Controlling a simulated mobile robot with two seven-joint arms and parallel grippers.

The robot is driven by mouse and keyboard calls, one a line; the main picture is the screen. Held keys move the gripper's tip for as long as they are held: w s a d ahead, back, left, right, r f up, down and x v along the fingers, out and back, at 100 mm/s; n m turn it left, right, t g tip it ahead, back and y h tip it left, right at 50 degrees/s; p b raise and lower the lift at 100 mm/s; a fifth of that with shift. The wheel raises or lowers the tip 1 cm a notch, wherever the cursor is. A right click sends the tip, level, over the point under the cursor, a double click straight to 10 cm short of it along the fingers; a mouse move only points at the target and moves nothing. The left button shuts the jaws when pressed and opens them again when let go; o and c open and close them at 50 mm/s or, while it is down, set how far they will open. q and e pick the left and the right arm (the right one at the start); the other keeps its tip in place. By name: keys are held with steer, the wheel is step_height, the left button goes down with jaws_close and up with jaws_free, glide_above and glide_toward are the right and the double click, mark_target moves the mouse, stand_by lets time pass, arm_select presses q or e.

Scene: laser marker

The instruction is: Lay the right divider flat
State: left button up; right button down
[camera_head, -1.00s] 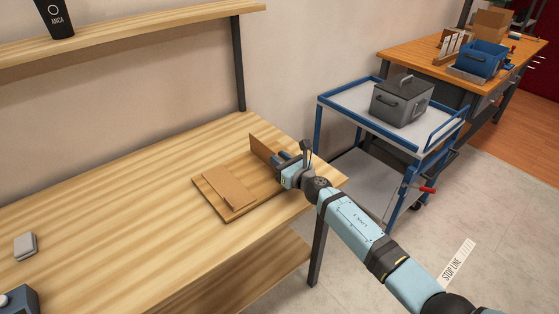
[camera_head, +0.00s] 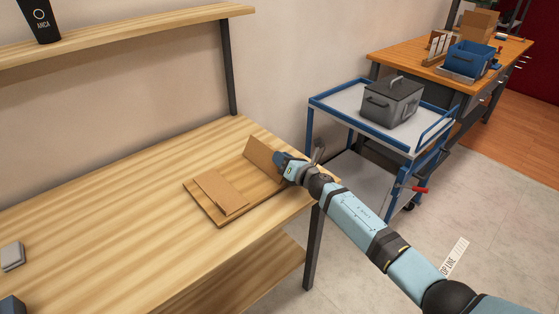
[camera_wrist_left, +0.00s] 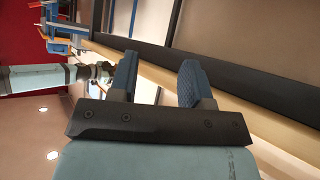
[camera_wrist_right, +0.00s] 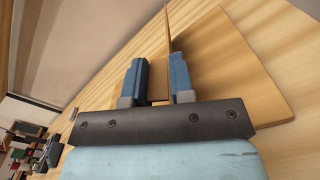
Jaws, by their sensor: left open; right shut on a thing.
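The right divider (camera_head: 262,156) is a thin brown panel at the right end of a wooden base board (camera_head: 206,212) on the bench. It stands on edge and leans. My right gripper (camera_head: 283,160) is shut on it at its near right end. In the right wrist view the panel (camera_wrist_right: 168,40) shows edge-on between the two fingers (camera_wrist_right: 161,82). Another brown panel (camera_head: 222,192) lies flat on the left part of the board. My left gripper (camera_wrist_left: 158,78) is open and empty in the left wrist view; it is outside the head view.
The wooden bench (camera_head: 110,215) is largely clear left of the board, with a small grey object (camera_head: 12,256) at the left edge. A shelf (camera_head: 120,38) runs above it. A blue-framed cart (camera_head: 345,108) with a grey lidded box (camera_head: 392,100) stands to the right.

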mark_target(269, 166)
arm_select(q)
steer(key=shift+d+f, duration=0.1)
steer(key=shift+f, duration=0.05)
stand_by(0.4)
